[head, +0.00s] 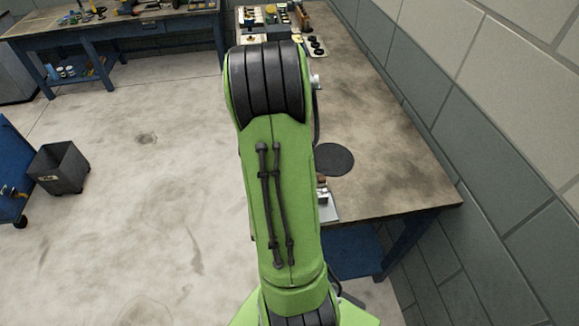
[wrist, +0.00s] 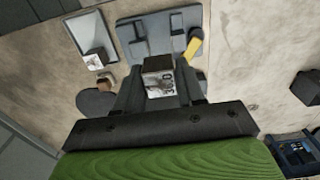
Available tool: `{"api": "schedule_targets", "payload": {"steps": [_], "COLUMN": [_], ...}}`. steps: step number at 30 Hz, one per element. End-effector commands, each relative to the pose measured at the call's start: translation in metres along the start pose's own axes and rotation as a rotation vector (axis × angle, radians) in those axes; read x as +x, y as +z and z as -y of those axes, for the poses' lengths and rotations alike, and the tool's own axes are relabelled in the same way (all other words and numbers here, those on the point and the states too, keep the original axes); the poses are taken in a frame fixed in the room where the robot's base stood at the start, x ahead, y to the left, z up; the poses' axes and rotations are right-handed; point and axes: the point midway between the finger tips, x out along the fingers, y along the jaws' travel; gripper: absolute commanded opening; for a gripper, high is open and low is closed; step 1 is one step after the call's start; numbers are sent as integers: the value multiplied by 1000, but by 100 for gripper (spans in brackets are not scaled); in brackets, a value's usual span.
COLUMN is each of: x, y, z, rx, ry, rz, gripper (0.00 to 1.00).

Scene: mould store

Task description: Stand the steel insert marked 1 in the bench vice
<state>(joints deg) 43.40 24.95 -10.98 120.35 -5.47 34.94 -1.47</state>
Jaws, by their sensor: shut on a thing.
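My gripper (wrist: 158,84) is shut on a steel insert (wrist: 160,76), a small block with a dark brown top face and a bright face with dark marks. I cannot read the marks with certainty. Beyond it in the wrist view is a grey fixture with upright dark parts, seemingly the bench vice (wrist: 160,46). The insert overlaps its near edge in the picture; the gap between them cannot be judged. A second block (wrist: 96,59) sits in a pale tray (wrist: 88,27) at the left. In the head view my arm hides the gripper, the insert and the vice.
A black round mat (head: 335,159) lies on the bench (head: 395,150), beside a small brown object (wrist: 104,84). A yellow piece (wrist: 193,48) is at the fixture. Small parts and trays (head: 283,22) are at the bench's far end. A grey bin (head: 59,168) stands on the floor.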

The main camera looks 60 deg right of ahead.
Motion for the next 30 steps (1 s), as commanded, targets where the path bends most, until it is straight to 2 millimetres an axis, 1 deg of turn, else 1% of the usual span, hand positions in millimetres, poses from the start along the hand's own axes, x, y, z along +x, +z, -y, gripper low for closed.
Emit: {"api": "schedule_targets", "payload": {"steps": [12,15,30], "x": [46,53,53], "y": [0,0,0], "z": [0,0,0], "rx": [-1,-1,-1], "ry": [0,0,0], "rz": [-1,-1,-1], "gripper": [0,0,0]}}
